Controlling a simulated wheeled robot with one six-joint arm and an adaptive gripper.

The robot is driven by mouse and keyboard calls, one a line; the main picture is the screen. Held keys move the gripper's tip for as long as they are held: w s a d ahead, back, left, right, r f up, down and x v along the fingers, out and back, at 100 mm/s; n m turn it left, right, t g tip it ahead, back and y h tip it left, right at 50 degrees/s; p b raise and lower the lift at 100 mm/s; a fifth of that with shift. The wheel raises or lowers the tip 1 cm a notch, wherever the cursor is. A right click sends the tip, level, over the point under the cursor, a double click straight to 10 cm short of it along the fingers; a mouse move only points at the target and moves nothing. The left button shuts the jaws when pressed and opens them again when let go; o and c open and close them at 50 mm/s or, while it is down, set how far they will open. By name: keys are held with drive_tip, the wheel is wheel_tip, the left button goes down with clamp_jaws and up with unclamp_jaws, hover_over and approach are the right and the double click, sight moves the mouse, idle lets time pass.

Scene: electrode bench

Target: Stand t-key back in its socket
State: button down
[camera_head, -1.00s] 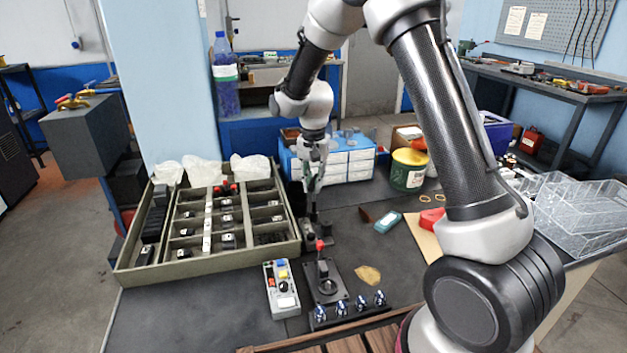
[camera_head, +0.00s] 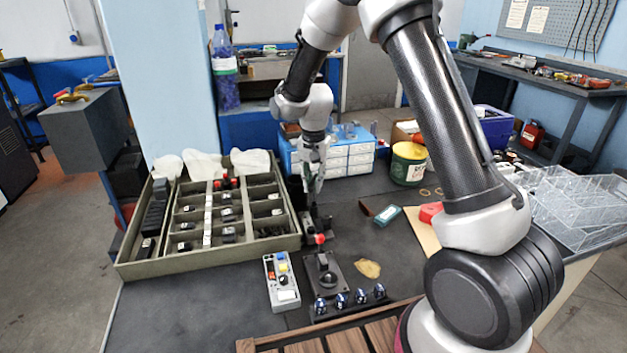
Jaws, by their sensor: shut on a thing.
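My gripper (camera_head: 313,192) points down over the bench, just behind a red knob. It is shut on a small dark thing (camera_head: 315,216), which I take to be the t-key. The fingers hide most of it, and its shape and tilt are too small to tell. Its lower end is close to a dark fixture (camera_head: 308,229) on the bench. I cannot tell whether that is the socket or whether the two touch. The red knob (camera_head: 320,239) stands just in front of the gripper, behind a black plate with a lever (camera_head: 324,281).
A sectioned tray (camera_head: 207,262) lies left of the gripper. A grey control box (camera_head: 282,283) and several blue-topped knobs (camera_head: 341,300) are nearer. Blue drawers (camera_head: 350,160) stand behind, a green tub (camera_head: 408,164) and clear bins (camera_head: 580,208) right. Bare bench lies around the tan patch (camera_head: 367,268).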

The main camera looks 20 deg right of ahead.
drive_tip(key=shift+f, duration=0.4)
drive_tip(key=c, duration=1.3)
unclamp_jaws()
wheel_tip(320, 180, up, 12)
drive_tip(key=shift+r, duration=0.1)
drive_tip(key=shift+r, duration=2.4)
